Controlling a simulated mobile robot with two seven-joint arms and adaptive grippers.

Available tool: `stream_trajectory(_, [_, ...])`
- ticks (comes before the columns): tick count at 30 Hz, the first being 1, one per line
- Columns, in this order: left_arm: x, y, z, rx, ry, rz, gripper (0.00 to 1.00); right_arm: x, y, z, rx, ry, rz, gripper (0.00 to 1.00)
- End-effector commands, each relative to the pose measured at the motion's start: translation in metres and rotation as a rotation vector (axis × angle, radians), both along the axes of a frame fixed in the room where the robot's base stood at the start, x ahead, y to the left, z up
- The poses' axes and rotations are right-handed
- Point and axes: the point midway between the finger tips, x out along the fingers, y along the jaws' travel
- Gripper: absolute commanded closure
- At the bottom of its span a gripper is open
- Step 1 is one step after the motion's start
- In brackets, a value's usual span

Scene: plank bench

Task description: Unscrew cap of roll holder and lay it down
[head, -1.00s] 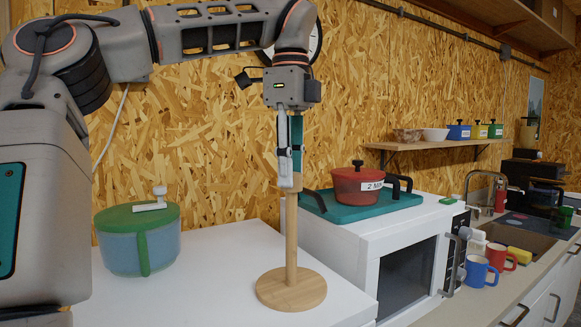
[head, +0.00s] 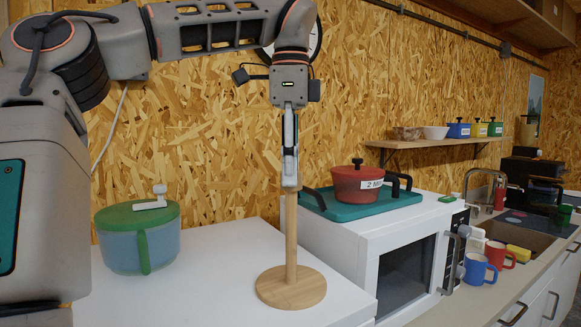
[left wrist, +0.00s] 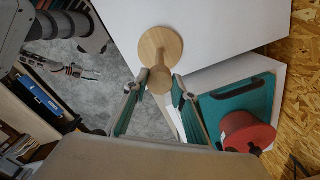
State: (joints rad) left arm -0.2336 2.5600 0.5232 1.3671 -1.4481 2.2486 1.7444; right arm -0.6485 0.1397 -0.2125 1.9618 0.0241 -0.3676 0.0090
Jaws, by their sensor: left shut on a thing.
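The wooden roll holder (head: 291,245) stands upright on the white worktop, with a round base and a vertical post. My left gripper (head: 290,185) points straight down over the top of the post and is shut on its cap. In the head view the fingers hide the cap. In the left wrist view the round wooden cap (left wrist: 160,82) shows between the two fingertips, in line with the post and base (left wrist: 160,45). I cannot tell whether the cap is loose from the post. What looks like my right gripper (left wrist: 85,72) is small and unclear at the left there.
A blue pot with a green lid (head: 139,240) stands left of the holder. To the right is a white microwave (head: 400,260) with a green tray (head: 335,209) and a red pot (head: 357,186) on top. The white worktop (head: 215,275) is free between the blue pot and the holder.

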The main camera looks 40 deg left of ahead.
Motion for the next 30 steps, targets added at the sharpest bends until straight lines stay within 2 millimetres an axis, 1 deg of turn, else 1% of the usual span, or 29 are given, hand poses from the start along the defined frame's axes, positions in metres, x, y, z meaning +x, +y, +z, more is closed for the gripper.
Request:
stream_trajectory(6, [-0.0005,-0.0004,-0.0011,0.000,0.004,0.173,0.98,0.0002,0.0000,0.0013,0.000,-0.001,0.000,0.60])
stream_trajectory(9, [-0.0006,-0.0006,-0.0013,0.000,0.004,0.232,0.98,0.0002,0.0000,0.0014,0.000,-0.001,0.000,0.60])
stream_trajectory(16, [-0.0006,-0.0006,-0.0015,-0.001,0.005,0.245,0.98,0.0002,0.0000,0.0014,0.000,-0.001,0.000,0.60])
stream_trajectory(17, [-0.0006,-0.0006,-0.0016,-0.001,0.005,0.244,0.69,0.0002,0.0000,0.0014,0.000,-0.001,0.000,0.60])
stream_trajectory(18, [-0.0006,-0.0006,-0.0015,-0.001,0.005,0.244,0.59,0.0002,0.0000,0.0014,0.000,-0.001,0.000,0.60])
stream_trajectory(19, [-0.0006,-0.0006,-0.0015,-0.001,0.005,0.244,0.55,0.0002,0.0000,0.0014,0.000,-0.001,0.000,0.60])
stream_trajectory(30, [-0.0003,-0.0004,-0.0005,0.000,0.001,0.235,0.55,-0.0005,-0.0012,0.0002,-0.003,0.002,0.000,0.60])
